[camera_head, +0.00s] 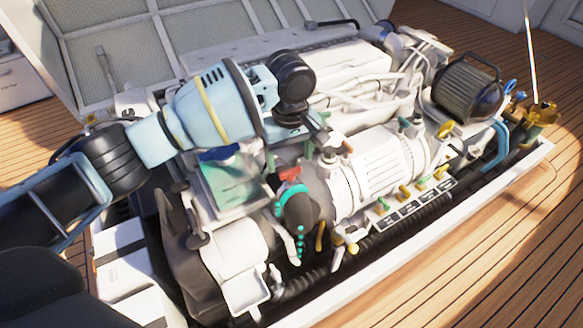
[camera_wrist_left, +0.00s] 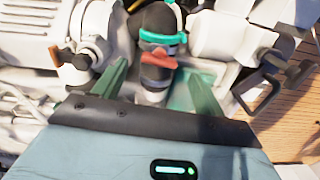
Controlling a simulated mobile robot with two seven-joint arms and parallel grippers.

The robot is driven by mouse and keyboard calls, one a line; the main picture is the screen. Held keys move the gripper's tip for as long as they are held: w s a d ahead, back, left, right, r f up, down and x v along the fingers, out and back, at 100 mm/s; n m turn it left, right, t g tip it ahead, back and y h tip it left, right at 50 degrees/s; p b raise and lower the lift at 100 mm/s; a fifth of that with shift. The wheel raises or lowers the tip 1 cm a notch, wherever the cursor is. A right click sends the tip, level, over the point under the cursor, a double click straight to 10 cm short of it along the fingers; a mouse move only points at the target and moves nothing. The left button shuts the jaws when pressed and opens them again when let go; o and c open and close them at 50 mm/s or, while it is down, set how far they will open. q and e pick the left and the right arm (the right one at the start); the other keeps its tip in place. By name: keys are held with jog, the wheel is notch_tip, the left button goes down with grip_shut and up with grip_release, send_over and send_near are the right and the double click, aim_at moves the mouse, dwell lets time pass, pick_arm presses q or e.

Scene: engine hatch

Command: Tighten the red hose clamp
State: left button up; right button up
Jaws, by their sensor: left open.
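The red hose clamp (camera_head: 290,173) sits on a dark hose at the front of the engine, just below my left gripper in the head view. In the left wrist view the red clamp (camera_wrist_left: 157,59) lies between the two green fingers, near their tips, on the dark hose with a teal band (camera_wrist_left: 160,38) beyond it. My left gripper (camera_head: 298,143) is open, and its fingers also show spread apart in the left wrist view (camera_wrist_left: 158,72). I see no contact with the clamp. My right gripper is in neither view.
The white engine block (camera_head: 375,165) and its pipes crowd the space right of the clamp. A green-topped box (camera_head: 222,185) stands close on its left. Wooden deck (camera_head: 500,265) is clear at lower right.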

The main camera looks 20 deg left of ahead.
aim_at(291, 170)
pick_arm(q)
jog(key=shift+f+b, duration=0.65)
jog(key=shift+f, duration=1.15)
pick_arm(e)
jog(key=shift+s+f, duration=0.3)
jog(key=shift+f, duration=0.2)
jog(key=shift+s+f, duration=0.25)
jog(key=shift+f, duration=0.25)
